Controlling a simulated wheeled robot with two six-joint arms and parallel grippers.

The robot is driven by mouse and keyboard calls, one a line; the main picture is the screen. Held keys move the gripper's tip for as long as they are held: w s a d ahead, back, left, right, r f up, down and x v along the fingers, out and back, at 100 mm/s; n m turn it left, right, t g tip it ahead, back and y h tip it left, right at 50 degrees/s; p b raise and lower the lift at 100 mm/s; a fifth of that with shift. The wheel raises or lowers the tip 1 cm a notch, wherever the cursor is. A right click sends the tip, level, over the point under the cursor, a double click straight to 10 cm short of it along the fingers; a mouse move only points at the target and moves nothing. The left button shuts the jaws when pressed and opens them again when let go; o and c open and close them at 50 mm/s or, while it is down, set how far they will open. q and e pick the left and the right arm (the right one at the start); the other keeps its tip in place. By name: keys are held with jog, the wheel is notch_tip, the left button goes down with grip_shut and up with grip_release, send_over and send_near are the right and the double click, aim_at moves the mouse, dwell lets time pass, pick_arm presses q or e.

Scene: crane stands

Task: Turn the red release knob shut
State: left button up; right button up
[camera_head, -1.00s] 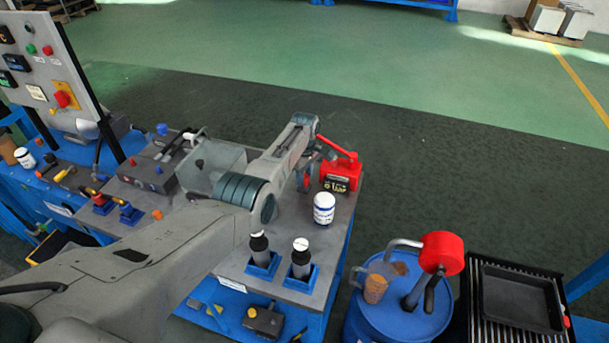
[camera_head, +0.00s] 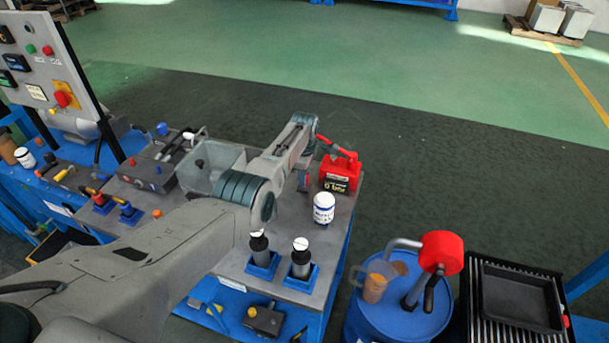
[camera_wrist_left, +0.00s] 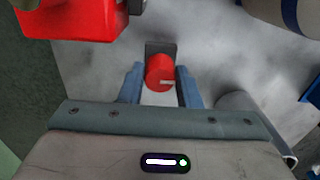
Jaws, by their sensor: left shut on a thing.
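The red release knob (camera_wrist_left: 159,72) shows in the left wrist view, round, with a small pale mark toward its right side. A dark block stands just behind it. My left gripper (camera_wrist_left: 160,88) has its two blue-grey fingers on either side of the knob and is shut on it. In the head view my left arm reaches over the bench to the left gripper (camera_head: 305,182), beside the red jack (camera_head: 341,172); the knob itself is hard to make out there. The jack's red body also fills the upper left of the wrist view (camera_wrist_left: 70,15). My right gripper is not in view.
A white bottle (camera_head: 324,208) stands close to the jack on the grey bench. Two dark cylinders in blue bases (camera_head: 300,262) stand nearer. A blue drum (camera_head: 392,322) with a red-topped pump stands right of the bench. A grey box (camera_head: 212,172) lies behind my arm.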

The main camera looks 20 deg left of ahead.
pick_arm(q)
jog(key=o, duration=1)
jog(key=shift+r, duration=0.1)
notch_tip(320, 180, up, 11)
jog(key=shift+f, duration=0.15)
